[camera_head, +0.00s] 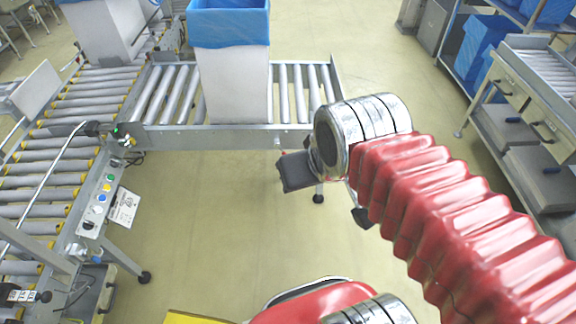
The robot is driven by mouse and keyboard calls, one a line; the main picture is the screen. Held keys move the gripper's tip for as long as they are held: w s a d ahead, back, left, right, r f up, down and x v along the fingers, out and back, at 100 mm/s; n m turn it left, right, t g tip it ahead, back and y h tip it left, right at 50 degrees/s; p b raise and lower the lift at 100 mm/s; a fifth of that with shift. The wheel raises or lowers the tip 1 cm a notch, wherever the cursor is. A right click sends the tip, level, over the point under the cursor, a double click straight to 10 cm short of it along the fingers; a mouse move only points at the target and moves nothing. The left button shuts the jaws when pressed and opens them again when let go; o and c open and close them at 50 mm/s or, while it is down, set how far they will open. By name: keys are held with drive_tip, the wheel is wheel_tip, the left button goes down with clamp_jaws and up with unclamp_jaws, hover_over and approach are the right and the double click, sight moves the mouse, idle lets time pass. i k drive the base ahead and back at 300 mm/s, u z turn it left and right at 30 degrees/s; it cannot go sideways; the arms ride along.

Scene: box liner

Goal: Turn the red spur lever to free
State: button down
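I cannot clearly make out the red spur lever. My gripper (297,172) shows as a dark block below the silver wrist, just in front of the near side rail of the roller conveyor (215,137). The wrist and red-sleeved arm hide the right end of this rail. I cannot tell whether the gripper is open or shut, and nothing shows held in it. A control panel (97,205) with coloured buttons is on the side of the left conveyor, well left of my gripper.
A tall white box (236,88) with a blue liner (230,25) stands on the conveyor. Another roller line (45,190) runs along the left. A bench with drawers (525,110) stands at the right. The floor (215,220) between is clear. A yellow edge (195,318) shows at the bottom.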

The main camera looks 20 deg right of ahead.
sight(276, 143)
drive_tip(key=u, duration=0.6)
drive_tip(key=i, duration=1.7)
drive_tip(key=z, duration=0.65)
